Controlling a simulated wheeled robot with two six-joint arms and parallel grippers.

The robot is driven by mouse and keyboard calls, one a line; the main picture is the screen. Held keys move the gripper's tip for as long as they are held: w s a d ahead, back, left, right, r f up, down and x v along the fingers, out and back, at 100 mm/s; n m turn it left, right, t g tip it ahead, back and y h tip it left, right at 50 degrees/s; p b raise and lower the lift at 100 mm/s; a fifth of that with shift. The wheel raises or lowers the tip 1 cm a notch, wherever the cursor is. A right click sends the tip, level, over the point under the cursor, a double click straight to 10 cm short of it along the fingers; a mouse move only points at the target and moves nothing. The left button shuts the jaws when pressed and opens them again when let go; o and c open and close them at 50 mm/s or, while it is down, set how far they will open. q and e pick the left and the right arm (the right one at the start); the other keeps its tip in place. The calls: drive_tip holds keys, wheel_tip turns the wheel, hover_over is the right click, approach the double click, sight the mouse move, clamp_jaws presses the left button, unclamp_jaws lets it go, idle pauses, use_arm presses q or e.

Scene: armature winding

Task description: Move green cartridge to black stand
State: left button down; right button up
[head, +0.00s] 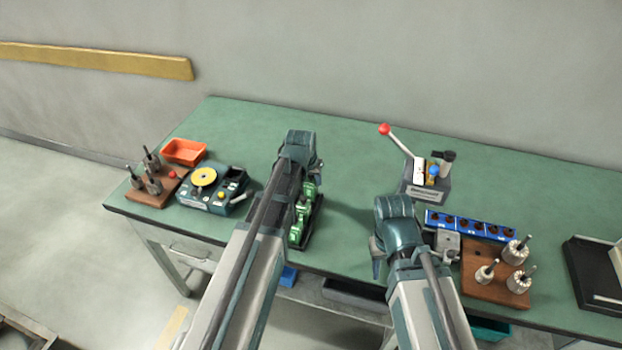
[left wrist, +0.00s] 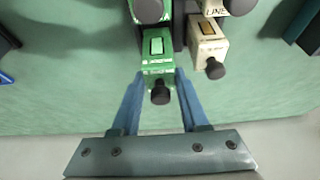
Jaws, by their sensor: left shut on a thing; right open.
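Green cartridges (head: 297,236) stand in a row on a black stand (head: 313,229) near the table's middle, partly hidden by my left arm. My left gripper (head: 314,172) is over the far end of this row. In the left wrist view, a green cartridge (left wrist: 158,62) with a dark knob sits between the blue fingers of my left gripper (left wrist: 157,84), which is shut on it. A cream cartridge (left wrist: 207,46) stands just to its right. I cannot tell whether the held cartridge touches the stand. My right gripper (head: 377,266) is open, apart from the stand.
To the left are an orange tray (head: 184,151), a device with a yellow disc (head: 203,177) and a brown block with spindles (head: 153,187). To the right are a red-knobbed lever press (head: 425,190), a blue rack (head: 470,226) and a brown board with armatures (head: 490,290). The back middle is clear.

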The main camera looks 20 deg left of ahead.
use_arm(q)
drive_tip(key=shift+f, duration=0.2)
drive_tip(key=shift+f+b, duration=0.3)
drive_tip(key=shift+b, duration=0.25)
drive_tip(key=shift+f+b, duration=0.8)
drive_tip(key=shift+f, duration=0.05)
drive_tip(key=shift+c, duration=1.7)
unclamp_jaws()
drive_tip(key=shift+r, duration=0.15)
wheel_tip(320, 180, up, 4)
drive_tip(key=p, duration=0.4)
drive_tip(key=shift+r+p, duration=0.2)
drive_tip(key=shift+p, duration=0.15)
